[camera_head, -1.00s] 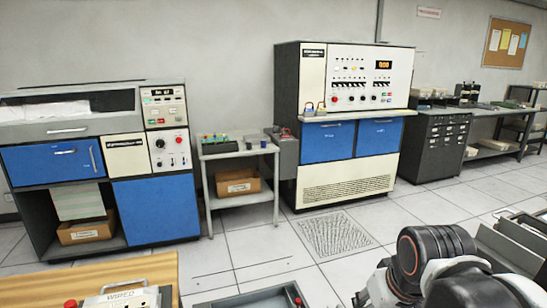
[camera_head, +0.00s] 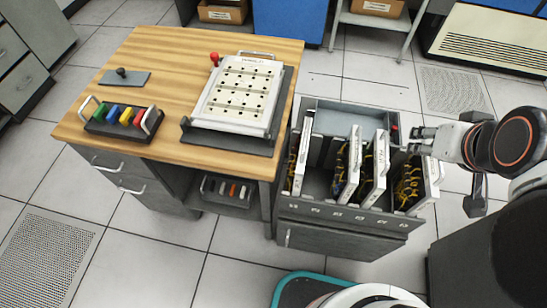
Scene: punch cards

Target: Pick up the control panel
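A pale panel (camera_head: 240,95) with rows of dark holes and a metal handle at its back rests in a dark tilted frame on the wooden desk. Several white-edged panels with yellow wiring, one of them a wired panel (camera_head: 347,168), stand upright in the open grey rack right of the desk. I cannot tell which of these is the control panel. My gripper (camera_head: 412,140) is at the rack's right side, close to the rightmost wired panels and apart from the desk panel. It is small in view, its finger opening is unclear, and no held object shows.
The wooden desk (camera_head: 150,65) also holds a tray of coloured blocks (camera_head: 124,117) and a grey plate with a black knob (camera_head: 124,77). A red knob (camera_head: 215,58) stands beside the desk panel. The grey rack (camera_head: 340,245) stands close in front. Tiled floor is free at left.

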